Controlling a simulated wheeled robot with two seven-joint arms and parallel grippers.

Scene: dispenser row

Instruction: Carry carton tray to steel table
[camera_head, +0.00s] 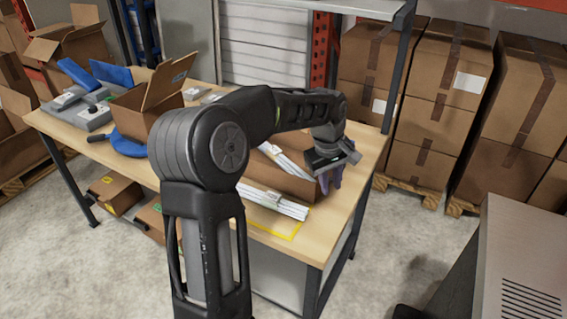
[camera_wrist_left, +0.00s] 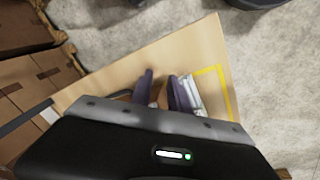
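The carton tray (camera_head: 290,184) is an open brown cardboard tray on the wooden table, partly hidden behind my left arm. White strip-like parts lie in and in front of it. My left gripper (camera_head: 332,180) points down at the tray's right end, its dark purple fingers apart. In the left wrist view the two fingers of my left gripper (camera_wrist_left: 162,84) have a gap between them, with brown cardboard low in the gap; I cannot tell whether they touch it. A grey metal top (camera_head: 508,250) at the lower right may be the steel table. My right gripper is not in view.
The wooden table (camera_head: 350,190) also holds an open carton (camera_head: 150,100), blue items and a grey tray at the left. A yellow outline (camera_head: 285,232) marks its front edge. Stacked cartons (camera_head: 440,90) on pallets stand behind right. Concrete floor (camera_head: 405,240) lies open between table and grey top.

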